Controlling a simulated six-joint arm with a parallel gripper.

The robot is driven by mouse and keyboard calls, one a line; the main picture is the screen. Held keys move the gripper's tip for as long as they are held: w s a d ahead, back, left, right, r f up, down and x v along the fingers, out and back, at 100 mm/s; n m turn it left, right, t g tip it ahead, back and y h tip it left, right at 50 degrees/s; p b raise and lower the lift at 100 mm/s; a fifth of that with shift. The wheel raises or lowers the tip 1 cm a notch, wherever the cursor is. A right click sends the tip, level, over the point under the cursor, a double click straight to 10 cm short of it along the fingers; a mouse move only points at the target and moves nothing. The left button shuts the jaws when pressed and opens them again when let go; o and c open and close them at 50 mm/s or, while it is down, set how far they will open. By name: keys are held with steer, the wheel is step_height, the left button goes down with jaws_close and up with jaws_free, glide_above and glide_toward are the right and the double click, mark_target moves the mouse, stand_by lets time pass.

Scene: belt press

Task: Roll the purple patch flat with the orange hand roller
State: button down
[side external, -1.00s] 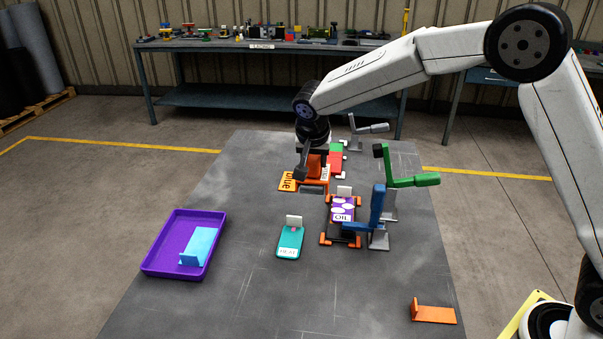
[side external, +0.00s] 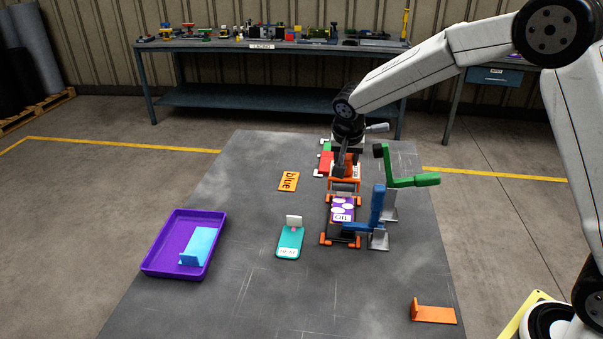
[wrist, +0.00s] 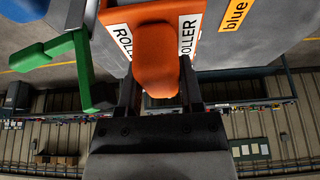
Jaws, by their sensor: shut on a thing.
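The purple patch (side external: 342,210) lies on a dark belt piece between orange-ended clamps. It has white ovals and an "OIL" label. My gripper (side external: 344,168) is shut on the orange hand roller (side external: 344,184), above or at the far end of the patch; I cannot tell whether the roller touches it. In the wrist view the roller's orange handle (wrist: 155,60) sits between my fingers, with "ROLLER" labels beside it. The roller's underside and the far edge of the patch are hidden.
A red-green piece (side external: 325,160) lies behind.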

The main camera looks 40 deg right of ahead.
steer(key=shift+f, duration=0.1)
steer(key=shift+f, duration=2.35)
steer(key=shift+f, duration=2.6)
steer(key=shift+w+d+f, duration=0.1)
steer(key=shift+w+d, duration=0.3)
steer(key=shift+d, duration=0.05)
stand_by(0.6)
steer(key=shift+d, duration=0.1)
steer(key=shift+w+d, duration=0.3)
steer(key=shift+w, duration=0.05)
